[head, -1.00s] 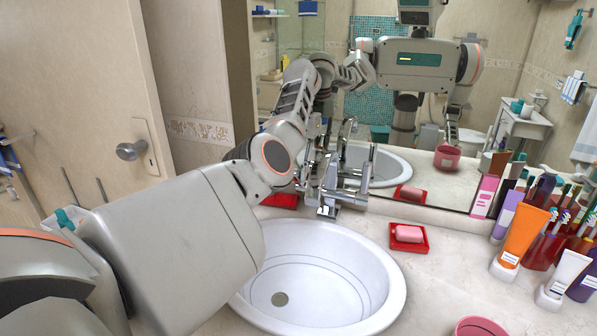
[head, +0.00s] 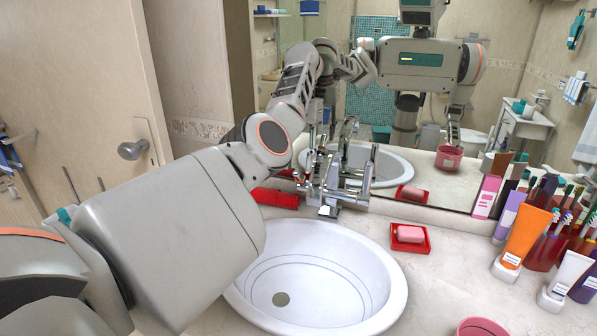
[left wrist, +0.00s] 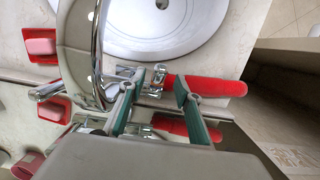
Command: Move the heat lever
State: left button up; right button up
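The chrome faucet (head: 330,190) stands behind the white basin (head: 290,225), in front of the mirror. In the left wrist view its arched spout (left wrist: 97,55) rises on the left. One chrome side lever (left wrist: 45,90) points left. The other lever (left wrist: 155,82), on the side near the red roll, lies by my fingertips. My left gripper (left wrist: 158,84) has its two teal-padded fingers apart, one on each side of that lever; contact cannot be told. In the head view my arm largely hides this gripper. My right gripper does not show directly.
A red roll-shaped thing (left wrist: 220,87) lies close beside the right finger. A pink soap in a red dish (head: 409,237) sits right of the faucet. Tubes and brushes, with an orange tube (head: 525,235), crowd the right. The mirror (head: 430,170) is close behind.

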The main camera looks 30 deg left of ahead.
pick_arm(q)
jog(key=shift+r, duration=3.05)
jog(key=shift+s+f, duration=0.1)
